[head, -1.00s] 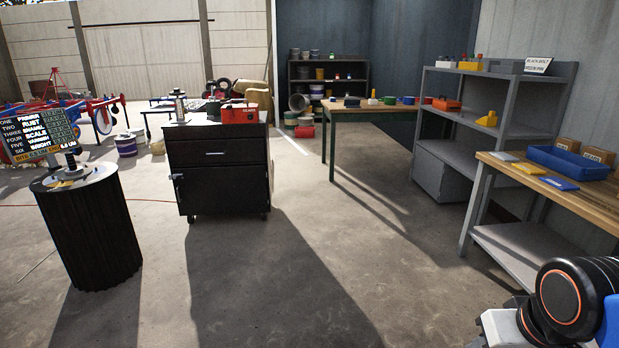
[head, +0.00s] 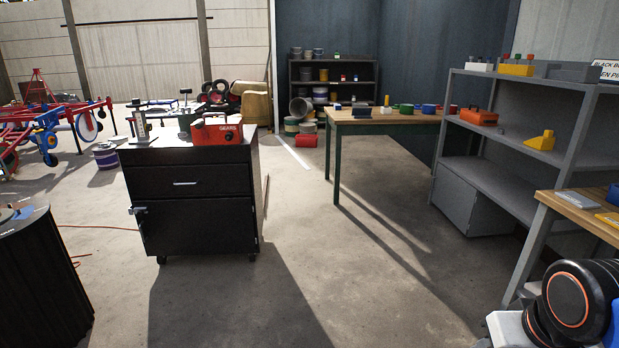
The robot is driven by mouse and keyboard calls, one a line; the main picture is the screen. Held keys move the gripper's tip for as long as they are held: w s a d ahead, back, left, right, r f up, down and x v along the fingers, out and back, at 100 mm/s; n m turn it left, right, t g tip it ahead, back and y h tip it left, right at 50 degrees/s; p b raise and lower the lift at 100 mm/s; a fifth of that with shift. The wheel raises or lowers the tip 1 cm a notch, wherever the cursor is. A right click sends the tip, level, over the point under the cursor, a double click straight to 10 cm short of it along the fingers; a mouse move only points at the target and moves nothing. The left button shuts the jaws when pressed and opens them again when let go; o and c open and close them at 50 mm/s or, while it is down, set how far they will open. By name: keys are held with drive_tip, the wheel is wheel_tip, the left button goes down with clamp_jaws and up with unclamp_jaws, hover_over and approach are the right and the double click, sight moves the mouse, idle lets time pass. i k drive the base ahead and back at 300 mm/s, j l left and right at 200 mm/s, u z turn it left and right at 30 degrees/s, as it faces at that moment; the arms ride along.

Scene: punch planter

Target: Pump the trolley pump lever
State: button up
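A black trolley (head: 190,190) on casters stands left of the middle, with a drawer above and a door below. On its top are a red box (head: 216,133) marked "GEARS", a small grey upright device (head: 141,126) at the left corner, and a green item (head: 184,122) behind. A thin bar runs near the upright device; I cannot tell for certain which part is the pump lever. Part of my arm shows at the lower right, well apart from the trolley. My gripper is not in view.
A dark ribbed drum (head: 40,280) stands at the lower left. A red hose (head: 95,227) lies on the floor near it. A green-legged table (head: 385,116), a grey shelf (head: 500,165) and a wooden bench (head: 590,214) line the right. The floor between trolley and shelf is clear.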

sight(186, 92)
drive_tip(key=i, duration=5)
drive_tip(key=i+l+u, duration=0.1)
drive_tip(key=i+u, duration=0.2)
drive_tip(key=i, duration=0.25)
drive_tip(key=i+l+u, duration=0.35)
drive_tip(key=i, duration=0.2)
drive_tip(key=j+u, duration=0.1)
drive_tip(key=u, duration=3.05)
